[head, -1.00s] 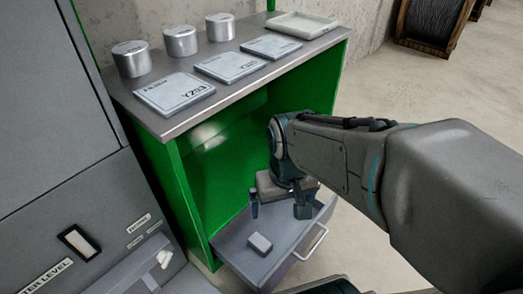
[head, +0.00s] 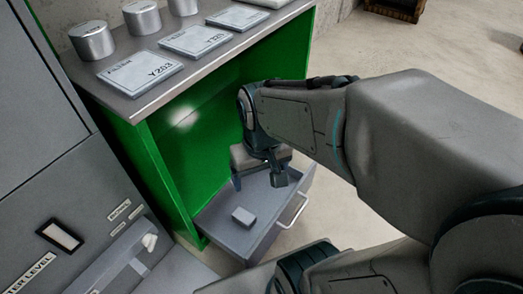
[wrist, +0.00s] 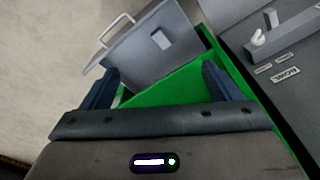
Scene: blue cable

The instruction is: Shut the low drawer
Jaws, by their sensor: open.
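The low drawer (head: 223,233) is grey, with a light bar handle (head: 293,209) on its front. It stands pulled out from the bottom of the green cabinet (head: 165,165). A small grey block (head: 243,216) lies in it. The wrist view also shows the drawer (wrist: 150,55) with its handle (wrist: 117,27) at the upper left. My gripper (head: 258,183) is open and empty, its fingers pointing down over the inner part of the drawer. In the wrist view my gripper's fingers (wrist: 160,85) are wide apart. I cannot tell whether a finger touches the drawer.
The cabinet's metal top (head: 145,103) holds metal cylinders (head: 92,41) and labelled plates (head: 140,72). A grey panel unit with a lever (head: 149,242) stands close on the left.

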